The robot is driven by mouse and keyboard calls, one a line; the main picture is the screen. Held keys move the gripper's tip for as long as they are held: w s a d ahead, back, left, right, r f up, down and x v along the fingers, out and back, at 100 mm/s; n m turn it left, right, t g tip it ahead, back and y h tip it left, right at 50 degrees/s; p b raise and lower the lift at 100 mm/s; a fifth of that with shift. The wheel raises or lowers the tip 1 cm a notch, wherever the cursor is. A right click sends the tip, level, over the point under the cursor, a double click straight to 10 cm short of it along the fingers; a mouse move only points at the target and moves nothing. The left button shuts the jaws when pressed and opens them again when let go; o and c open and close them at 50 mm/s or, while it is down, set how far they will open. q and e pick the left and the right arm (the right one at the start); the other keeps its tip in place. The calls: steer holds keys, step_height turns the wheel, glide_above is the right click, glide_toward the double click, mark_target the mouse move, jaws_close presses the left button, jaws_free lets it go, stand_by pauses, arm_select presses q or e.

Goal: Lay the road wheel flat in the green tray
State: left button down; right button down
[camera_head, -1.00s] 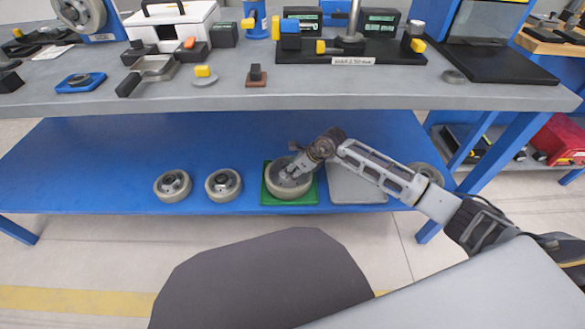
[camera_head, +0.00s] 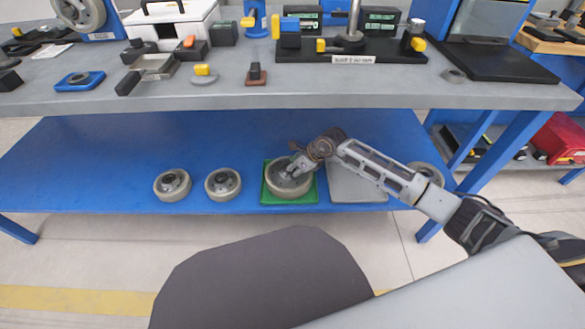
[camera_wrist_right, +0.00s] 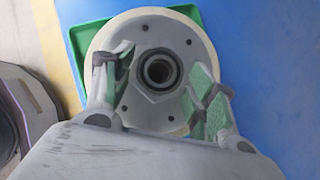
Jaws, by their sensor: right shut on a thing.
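The road wheel (camera_head: 284,188) is a pale, thick disc with a grey hub. It lies about flat over the green tray (camera_head: 267,201) on the blue lower shelf. The wheel also shows in the right wrist view (camera_wrist_right: 150,112), where a corner of the green tray (camera_wrist_right: 82,40) sticks out behind it. My right gripper (camera_head: 293,171) reaches in from the right and is shut on the wheel's hub. Its two fingers (camera_wrist_right: 160,82) stand on either side of the centre bore. Whether the wheel's underside touches the tray floor is hidden. My left gripper is not in view.
Two similar wheels (camera_head: 172,185) (camera_head: 223,184) lie left of the tray on the blue shelf (camera_head: 90,165). A grey plate (camera_head: 357,186) lies right of the tray under my arm, and another wheel (camera_head: 427,172) is behind it. The grey worktop (camera_head: 200,98) overhangs the shelf.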

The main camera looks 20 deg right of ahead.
steer(key=shift+w+r, duration=0.25)
steer(key=shift+r, duration=0.1)
stand_by(0.3)
steer(key=shift+f, duration=0.15)
steer(key=c, duration=0.9)
jaws_free()
steer(key=o, duration=0.5)
steer(key=shift+s+f, duration=0.1)
steer(key=shift+s, duration=0.1)
steer(key=shift+s+f, duration=0.3)
steer(key=shift+f, duration=0.3)
steer(key=shift+d+r, duration=0.2)
steer(key=shift+r, duration=0.25)
steer(key=shift+s+d+r, duration=0.25)
steer(key=shift+r, duration=0.4)
steer(key=v, duration=1)
